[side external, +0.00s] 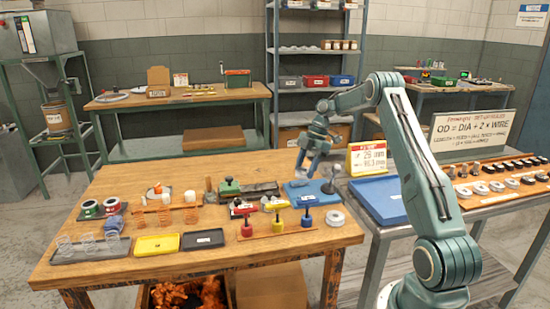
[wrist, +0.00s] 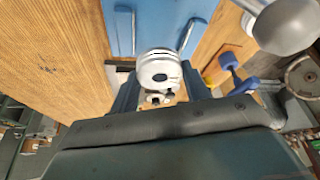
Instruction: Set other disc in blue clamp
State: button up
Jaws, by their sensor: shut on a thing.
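My gripper (side external: 301,168) is above the back-left part of the blue clamp base (side external: 297,192), pointing down. In the wrist view my gripper (wrist: 160,82) is shut on a silver-white disc (wrist: 158,68), held between its two dark fingers. The blue clamp (wrist: 150,12) lies ahead of the disc in that view, with two metal strips on its plate. Its grey lever knob (wrist: 284,22) is at the upper right. I cannot tell whether the held disc touches the clamp. Another pale disc (side external: 335,218) lies on the table in front of the clamp.
Red, yellow and blue-handled tools (side external: 277,222) stand in a row in front of the clamp. A green-topped block fixture (side external: 230,186) is to the left. A yellow sign (side external: 367,157) and a blue tray (side external: 385,200) are on the right. Bare wood (wrist: 45,60) shows left in the wrist view.

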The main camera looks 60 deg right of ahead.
jog(key=shift+f, duration=1.75)
jog(key=shift+f, duration=0.7)
dwell(1.5)
jog(key=o, duration=1.6)
jog(key=shift+r, duration=2.5)
jog(key=shift+r, duration=2.5)
